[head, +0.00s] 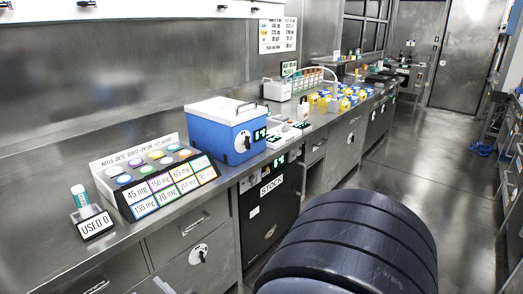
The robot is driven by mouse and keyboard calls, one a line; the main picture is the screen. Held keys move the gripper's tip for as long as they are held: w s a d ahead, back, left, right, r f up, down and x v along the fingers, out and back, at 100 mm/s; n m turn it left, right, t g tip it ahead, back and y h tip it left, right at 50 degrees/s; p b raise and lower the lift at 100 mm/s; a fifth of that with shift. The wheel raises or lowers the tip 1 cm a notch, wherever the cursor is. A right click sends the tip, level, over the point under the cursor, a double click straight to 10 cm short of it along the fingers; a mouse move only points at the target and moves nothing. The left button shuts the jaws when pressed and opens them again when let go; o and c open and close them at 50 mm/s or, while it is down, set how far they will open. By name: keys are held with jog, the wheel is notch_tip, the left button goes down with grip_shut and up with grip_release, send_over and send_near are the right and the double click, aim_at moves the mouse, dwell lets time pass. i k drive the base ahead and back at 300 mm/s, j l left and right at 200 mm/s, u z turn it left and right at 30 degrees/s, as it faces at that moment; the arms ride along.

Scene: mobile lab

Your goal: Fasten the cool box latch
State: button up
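The cool box (215,136) is blue with a white lid (221,110). It stands on the steel counter, left of the picture's middle, in the head view. The lid lies down on the box. A dark round latch knob with a white mark (243,142) is on its front face. The latch is too small to tell whether it is fastened. My gripper is not in view. A large dark rounded part of my own body fills the lower right and hides some floor and cabinet front.
A sloped rack of labelled, coloured-lid containers (150,180) stands left of the box, with a "USED 0" stand (94,224). Yellow items (340,98) and a white device (277,91) are farther along the counter. Cabinets (200,255) line the front.

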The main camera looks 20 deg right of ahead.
aim_at(247, 142)
jog(key=i+l, duration=0.6)
jog(key=l, duration=0.15)
jog(key=i+l, duration=0.55)
jog(key=l, duration=0.15)
jog(key=i+l, duration=0.6)
jog(key=l, duration=0.15)
